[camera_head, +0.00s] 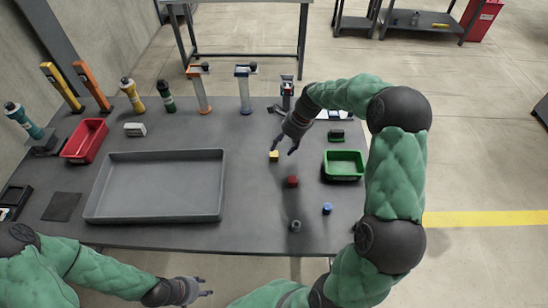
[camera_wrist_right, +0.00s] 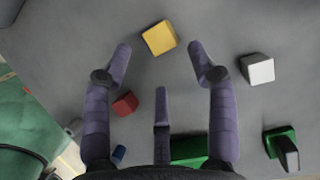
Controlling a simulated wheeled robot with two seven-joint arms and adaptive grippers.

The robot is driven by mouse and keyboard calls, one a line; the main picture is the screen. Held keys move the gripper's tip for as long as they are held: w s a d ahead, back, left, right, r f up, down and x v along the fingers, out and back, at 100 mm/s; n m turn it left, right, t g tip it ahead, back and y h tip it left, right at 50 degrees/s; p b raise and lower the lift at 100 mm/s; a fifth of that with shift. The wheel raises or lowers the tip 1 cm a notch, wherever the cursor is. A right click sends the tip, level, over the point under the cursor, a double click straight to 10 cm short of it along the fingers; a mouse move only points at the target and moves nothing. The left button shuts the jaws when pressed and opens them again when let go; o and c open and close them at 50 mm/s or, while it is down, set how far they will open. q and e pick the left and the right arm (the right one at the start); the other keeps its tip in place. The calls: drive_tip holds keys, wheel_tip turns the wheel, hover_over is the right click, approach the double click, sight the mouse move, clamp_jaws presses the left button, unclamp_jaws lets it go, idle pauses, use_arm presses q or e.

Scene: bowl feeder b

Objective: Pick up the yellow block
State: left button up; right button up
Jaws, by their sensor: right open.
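The yellow block (camera_head: 274,155) lies on the grey table, left of the red block (camera_head: 292,181). My right gripper (camera_head: 283,150) is open and empty, over the table right at the yellow block. In the right wrist view the yellow block (camera_wrist_right: 159,38) sits just beyond the gap between the open fingertips (camera_wrist_right: 160,50), slightly turned and apart from both fingers. My left gripper (camera_head: 207,287) is low in the head view, in front of the table's near edge, with its fingers apart and empty.
A green bin (camera_head: 344,164), a blue piece (camera_head: 327,209) and a dark grey piece (camera_head: 295,226) stand right of the large grey tray (camera_head: 152,216). A white block (camera_wrist_right: 258,69) lies right of the fingers in the wrist view. Upright stands (camera_head: 243,92) line the far edge.

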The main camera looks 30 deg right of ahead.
sight(276, 153)
drive_tip(key=b+x, duration=0.2)
drive_tip(key=x, duration=0.3)
drive_tip(key=shift+w+d+f+b, duration=0.1)
drive_tip(key=shift+w+b, duration=0.05)
drive_tip(key=shift+b, duration=0.2)
drive_tip(key=c, duration=1)
